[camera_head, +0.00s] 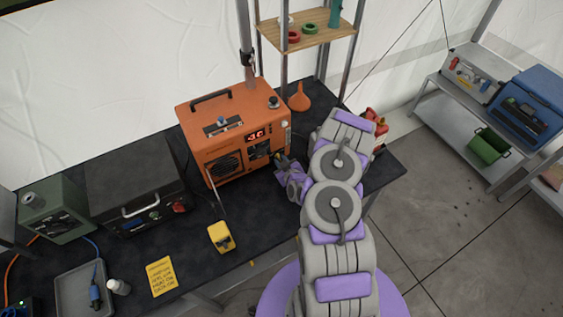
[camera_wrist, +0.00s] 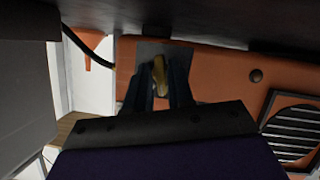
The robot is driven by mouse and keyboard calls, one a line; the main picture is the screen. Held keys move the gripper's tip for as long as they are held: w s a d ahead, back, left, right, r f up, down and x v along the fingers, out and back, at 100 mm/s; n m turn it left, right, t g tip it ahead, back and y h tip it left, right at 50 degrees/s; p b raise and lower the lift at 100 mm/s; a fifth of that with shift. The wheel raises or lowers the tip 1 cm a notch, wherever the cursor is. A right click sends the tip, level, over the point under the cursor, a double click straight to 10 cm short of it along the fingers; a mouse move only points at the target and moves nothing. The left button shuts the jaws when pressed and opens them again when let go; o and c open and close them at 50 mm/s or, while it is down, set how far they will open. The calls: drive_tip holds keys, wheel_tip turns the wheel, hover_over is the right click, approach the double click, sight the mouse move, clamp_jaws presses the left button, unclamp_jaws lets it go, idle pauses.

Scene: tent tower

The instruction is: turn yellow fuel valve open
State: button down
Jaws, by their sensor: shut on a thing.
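The orange generator-like box (camera_head: 215,158) stands on the black table, with a lit red display on its front. In the wrist view its orange face (camera_wrist: 215,75) fills the background. A small yellow valve handle (camera_wrist: 159,76) shows in front of a grey plate on that face. My gripper (camera_wrist: 160,85) has its two dark fingers on either side of the yellow handle and is shut on it. In the head view my gripper (camera_head: 281,160) is at the lower right of the box's front, and the valve is mostly hidden there.
A yellow device (camera_head: 221,237) and a yellow note (camera_head: 161,277) lie on the table (camera_head: 195,262). A black case (camera_head: 135,185) stands left of the orange box. An orange funnel (camera_head: 299,98) is behind it. A metal shelf (camera_head: 305,35) rises at the back.

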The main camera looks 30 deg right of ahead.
drive_tip(key=m+y+b, duration=0.3)
drive_tip(key=m, duration=0.1)
drive_tip(key=shift+d, duration=0.25)
drive_tip(key=m+y, duration=0.2)
drive_tip(key=m, duration=0.2)
drive_tip(key=shift+y, duration=0.4)
drive_tip(key=shift+d+m+t, duration=0.1)
drive_tip(key=shift+m+t, duration=0.2)
drive_tip(key=c, duration=1.2)
unclamp_jaws()
drive_tip(key=shift+d, duration=0.1)
drive_tip(key=shift+w+a+f, duration=0.1)
drive_tip(key=shift+w+a, duration=0.1)
drive_tip(key=shift+a, duration=0.05)
drive_tip(key=shift+s+a, duration=0.1)
drive_tip(key=shift+s, duration=0.1)
drive_tip(key=v, duration=1.7)
drive_tip(key=shift+d, duration=0.25)
